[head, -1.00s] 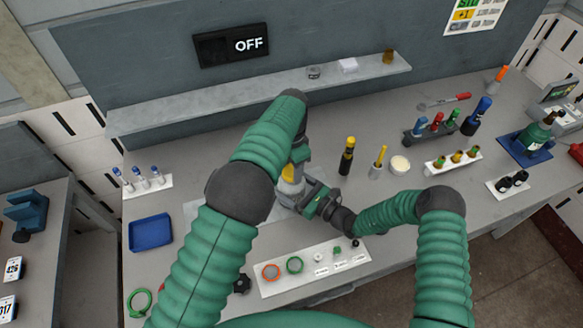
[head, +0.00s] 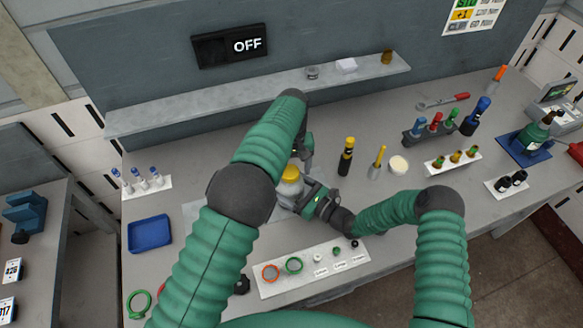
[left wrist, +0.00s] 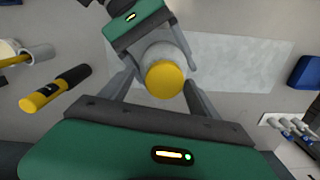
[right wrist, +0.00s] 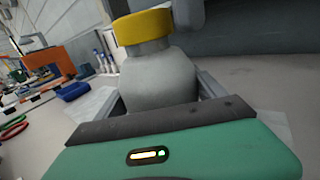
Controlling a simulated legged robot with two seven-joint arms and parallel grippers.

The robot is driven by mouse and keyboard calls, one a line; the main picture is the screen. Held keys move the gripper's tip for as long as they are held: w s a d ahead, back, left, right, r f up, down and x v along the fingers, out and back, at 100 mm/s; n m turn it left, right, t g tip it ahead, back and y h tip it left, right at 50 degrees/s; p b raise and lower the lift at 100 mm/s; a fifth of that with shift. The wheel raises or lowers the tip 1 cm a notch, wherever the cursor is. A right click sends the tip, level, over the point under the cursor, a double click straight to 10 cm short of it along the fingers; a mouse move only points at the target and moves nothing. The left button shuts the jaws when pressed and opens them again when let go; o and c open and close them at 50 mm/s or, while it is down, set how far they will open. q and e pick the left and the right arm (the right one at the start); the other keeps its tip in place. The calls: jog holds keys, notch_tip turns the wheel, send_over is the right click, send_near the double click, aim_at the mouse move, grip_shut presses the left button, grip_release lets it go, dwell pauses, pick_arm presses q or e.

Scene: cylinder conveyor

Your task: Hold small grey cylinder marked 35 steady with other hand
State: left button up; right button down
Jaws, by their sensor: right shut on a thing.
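The small grey cylinder (head: 289,188) with a yellow top stands on a pale sheet in the middle of the table. It also shows in the left wrist view (left wrist: 150,54) and the right wrist view (right wrist: 160,82). No number is readable on it. My right gripper (right wrist: 158,95) is shut on its grey body from the side. My left gripper (left wrist: 162,85) is above the cylinder, its fingers apart on either side of the yellow top, with gaps visible. In the head view my left arm partly hides the left gripper (head: 302,158).
A black-and-yellow tool (head: 346,156) and a yellow-handled tool in a cup (head: 378,162) stand to the right. A white strip with rings (head: 310,268) lies in front. A blue tray (head: 150,233) lies to the left. A shelf (head: 240,87) runs behind.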

pick_arm(q)
jog(key=shift+r, duration=0.1)
notch_tip(320, 180, up, 4)
jog(key=shift+a+r, duration=0.1)
jog(key=shift+r, duration=0.05)
jog(key=shift+c, duration=0.3)
notch_tip(320, 180, up, 2)
jog(key=m, duration=0.6)
jog(key=shift+m, duration=0.3)
pick_arm(e)
jog(key=shift+w+d, duration=0.1)
pick_arm(q)
jog(key=m, duration=0.2)
jog(key=r+m, duration=0.1)
jog(key=m, duration=0.1)
jog(key=shift+a+r+m, duration=0.1)
jog(key=shift+r+m, duration=0.05)
jog(key=shift+m, duration=0.15)
notch_tip(320, 180, down, 8)
jog(key=shift+r, duration=0.1)
jog(key=shift+c, duration=0.5)
